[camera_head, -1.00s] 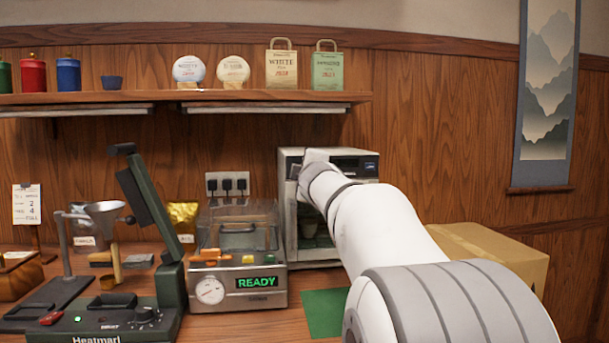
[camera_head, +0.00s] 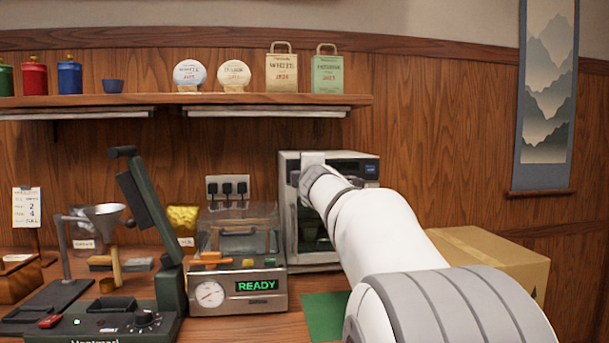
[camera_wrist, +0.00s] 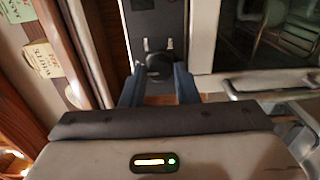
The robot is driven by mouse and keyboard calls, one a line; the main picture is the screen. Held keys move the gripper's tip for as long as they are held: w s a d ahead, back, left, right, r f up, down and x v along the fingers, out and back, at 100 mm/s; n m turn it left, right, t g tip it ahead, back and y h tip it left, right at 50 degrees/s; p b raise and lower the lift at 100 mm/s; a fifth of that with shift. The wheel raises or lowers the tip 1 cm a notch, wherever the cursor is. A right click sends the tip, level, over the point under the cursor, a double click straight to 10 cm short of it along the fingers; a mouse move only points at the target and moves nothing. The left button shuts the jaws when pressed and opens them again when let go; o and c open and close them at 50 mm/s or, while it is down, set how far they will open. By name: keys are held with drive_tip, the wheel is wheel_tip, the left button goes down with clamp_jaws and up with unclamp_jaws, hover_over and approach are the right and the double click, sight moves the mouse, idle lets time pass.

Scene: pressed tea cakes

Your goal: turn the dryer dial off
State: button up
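The dryer (camera_head: 352,165) is the steel box with a dark control strip and a glass door at the back of the counter. In the head view my gripper (camera_head: 312,160) is at the left of that strip, and my wrist hides its dial. In the wrist view a round black dial (camera_wrist: 159,66) sits on the dark panel. My gripper (camera_wrist: 160,72) has its two blue-grey fingers apart, one on each side of the dial. Thin gaps seem to show between fingers and dial; contact is unclear.
The dryer's door handle (camera_wrist: 262,84) is close to the right finger in the wrist view. A machine reading READY (camera_head: 256,286) stands left of the dryer, a cardboard box (camera_head: 490,255) right of it. A green mat (camera_head: 325,315) lies in front.

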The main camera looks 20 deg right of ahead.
drive_tip(key=o, duration=0.4)
drive_tip(key=shift+w+r, duration=0.1)
drive_tip(key=shift+o, duration=0.2)
drive_tip(key=v, duration=0.8)
drive_tip(key=shift+w, duration=0.1)
